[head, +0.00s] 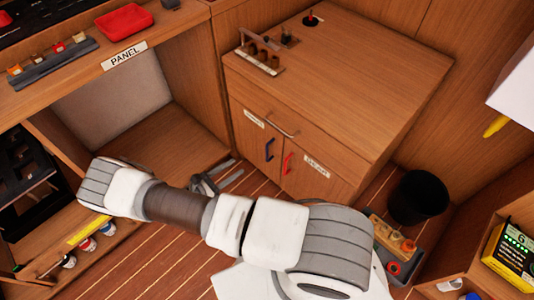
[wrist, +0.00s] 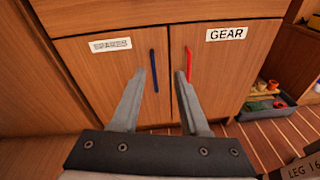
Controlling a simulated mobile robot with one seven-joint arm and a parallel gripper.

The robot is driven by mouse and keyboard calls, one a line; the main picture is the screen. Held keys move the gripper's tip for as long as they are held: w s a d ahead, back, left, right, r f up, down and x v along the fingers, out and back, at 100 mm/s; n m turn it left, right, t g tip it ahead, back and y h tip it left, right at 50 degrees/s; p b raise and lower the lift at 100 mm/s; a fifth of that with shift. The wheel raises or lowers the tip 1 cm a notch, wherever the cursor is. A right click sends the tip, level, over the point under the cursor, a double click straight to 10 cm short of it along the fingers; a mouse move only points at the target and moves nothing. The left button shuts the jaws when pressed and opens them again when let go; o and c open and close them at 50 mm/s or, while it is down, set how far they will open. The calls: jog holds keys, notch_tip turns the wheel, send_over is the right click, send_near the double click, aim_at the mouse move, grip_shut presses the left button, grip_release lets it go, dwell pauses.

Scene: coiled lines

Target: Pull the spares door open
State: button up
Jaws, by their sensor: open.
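A wooden cabinet has two shut doors side by side. The left door (head: 248,136) has a blue upright handle (head: 269,148) and a white label (wrist: 110,45) too blurred to read; I take it for the spares door. The handle also shows in the wrist view (wrist: 154,72). The right door (wrist: 218,75) is labelled GEAR and has a red handle (wrist: 188,62). My gripper (wrist: 160,75) is open and empty, pointing at the doors. In the wrist view the blue handle appears between the fingertips. In the head view my gripper (head: 236,172) is short of the cabinet, apart from the handle.
A drawer with a metal handle (head: 282,127) is above the doors. A black bin (head: 417,197) and a grey tray of small items (head: 398,248) stand right of the cabinet. An open bay under the PANEL counter (head: 165,70) is to the left. Floor before the doors is clear.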

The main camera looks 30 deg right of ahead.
notch_tip(320, 180, down, 8)
jog(key=s+d+n+t+b, duration=0.1)
jog(key=n+t+b, duration=0.1)
jog(key=n+t, duration=0.2)
jog(key=b, duration=0.3)
send_near(267, 151)
jog(key=shift+n, duration=0.3)
jog(key=x, duration=1)
jog(key=shift+w+d+f, duration=0.1)
jog(key=shift+w+d, duration=0.05)
jog(key=shift+w, duration=0.1)
jog(key=shift+c, duration=0.2)
grip_shut()
